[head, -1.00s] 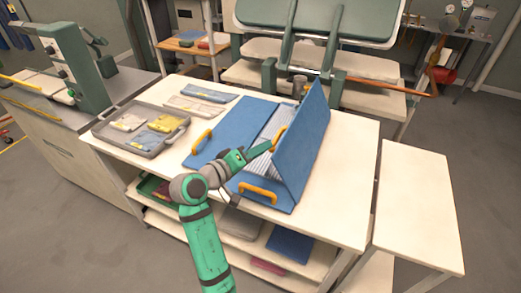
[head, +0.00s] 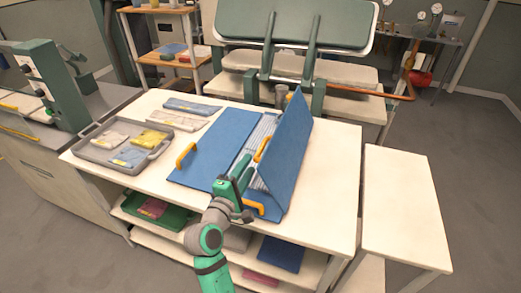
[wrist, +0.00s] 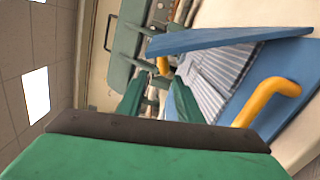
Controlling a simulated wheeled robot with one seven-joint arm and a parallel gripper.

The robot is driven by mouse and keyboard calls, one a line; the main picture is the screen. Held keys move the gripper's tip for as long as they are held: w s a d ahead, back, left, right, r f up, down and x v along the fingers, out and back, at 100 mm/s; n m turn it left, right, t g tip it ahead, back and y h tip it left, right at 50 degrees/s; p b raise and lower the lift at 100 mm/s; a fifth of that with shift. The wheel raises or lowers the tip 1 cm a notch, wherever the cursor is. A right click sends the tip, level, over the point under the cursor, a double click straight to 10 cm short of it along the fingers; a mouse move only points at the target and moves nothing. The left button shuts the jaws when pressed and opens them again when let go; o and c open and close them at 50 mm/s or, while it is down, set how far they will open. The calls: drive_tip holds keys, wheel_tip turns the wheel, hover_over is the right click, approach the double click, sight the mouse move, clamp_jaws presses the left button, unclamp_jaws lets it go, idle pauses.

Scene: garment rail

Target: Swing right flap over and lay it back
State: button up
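A blue folding board lies on the white table; its left panel (head: 217,148) is flat, with a yellow handle (head: 186,155). The right flap (head: 287,150) stands raised and tilted. A yellow handle (head: 262,148) shows at its left side, and in the wrist view (wrist: 162,66). A striped garment (wrist: 222,66) lies beside the flap, partly hidden. The front panel has another yellow handle (head: 254,206), also in the wrist view (wrist: 266,100). My gripper (head: 241,172) is over the board, left of the flap. Its green fingers (wrist: 158,100) are apart and empty, with the flap handle beyond them.
A grey tray (head: 84,152) with folded garments sits at the table's left. A green press (head: 290,25) stands behind the table. A bare white side table (head: 398,205) is at the right. The tabletop right of the flap is clear.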

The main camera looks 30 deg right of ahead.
sight(260, 150)
drive_tip(key=shift+n+t, duration=0.3)
drive_tip(key=shift+n, duration=0.6)
drive_tip(key=x, duration=0.7)
drive_tip(key=s+x, duration=0.1)
drive_tip(key=x, duration=0.2)
drive_tip(key=shift+w+d+f, duration=0.15)
drive_tip(key=shift+d+f, duration=0.25)
drive_tip(key=shift+d, duration=0.1)
drive_tip(key=shift+w, duration=0.25)
drive_tip(key=shift+s+d, duration=0.2)
drive_tip(key=shift+d, duration=0.15)
drive_tip(key=c, duration=0.3)
drive_tip(key=shift+w+a, duration=0.1)
drive_tip(key=shift+a, duration=0.15)
clamp_jaws()
drive_tip(key=shift+a+f, duration=0.15)
drive_tip(key=shift+a, duration=0.05)
